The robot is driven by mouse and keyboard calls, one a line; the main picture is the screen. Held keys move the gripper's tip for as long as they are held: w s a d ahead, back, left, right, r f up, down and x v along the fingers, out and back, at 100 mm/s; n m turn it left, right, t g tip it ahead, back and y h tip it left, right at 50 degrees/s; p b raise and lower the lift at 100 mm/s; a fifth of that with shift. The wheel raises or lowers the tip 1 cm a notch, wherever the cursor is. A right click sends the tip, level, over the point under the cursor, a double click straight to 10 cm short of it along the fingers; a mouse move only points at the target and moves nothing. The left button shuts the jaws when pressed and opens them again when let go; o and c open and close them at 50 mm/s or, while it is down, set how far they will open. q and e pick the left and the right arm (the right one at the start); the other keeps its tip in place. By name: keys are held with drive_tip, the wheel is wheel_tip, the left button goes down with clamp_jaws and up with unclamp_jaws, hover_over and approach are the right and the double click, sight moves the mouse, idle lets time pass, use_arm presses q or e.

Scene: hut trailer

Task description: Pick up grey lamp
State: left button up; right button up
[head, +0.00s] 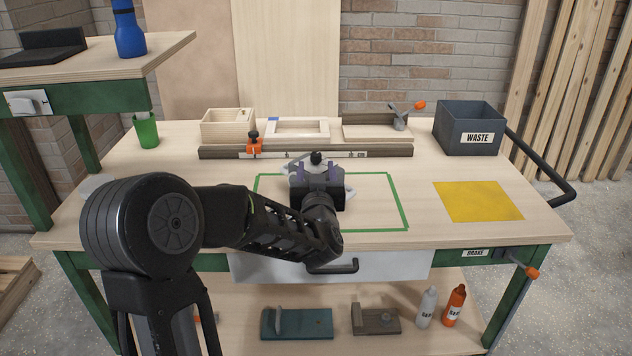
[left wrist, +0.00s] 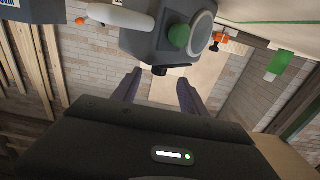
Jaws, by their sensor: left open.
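The grey lamp (left wrist: 150,38) shows in the left wrist view as a boxy grey body with a round face, a green knob, a pale bar at one side and a small black part. In the head view the lamp (head: 298,164) stands inside the green taped outline on the workbench, partly hidden behind my left gripper (head: 317,172). My left gripper is open, its two purple fingers pointing at the lamp. In the left wrist view the lamp lies just past the fingertips (left wrist: 159,77), with its black part near the gap between them. Contact cannot be told. My right gripper is not in view.
On the workbench (head: 400,240) are a green cup (head: 146,130), a wooden box (head: 227,125), an orange clamp (head: 255,145) on a long rail, a grey waste bin (head: 468,128) and a yellow sheet (head: 478,201).

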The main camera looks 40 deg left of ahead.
sight(316, 159)
use_arm(q)
drive_tip(key=x, duration=0.4)
idle(0.5)
clamp_jaws()
idle(0.4)
idle(0.9)
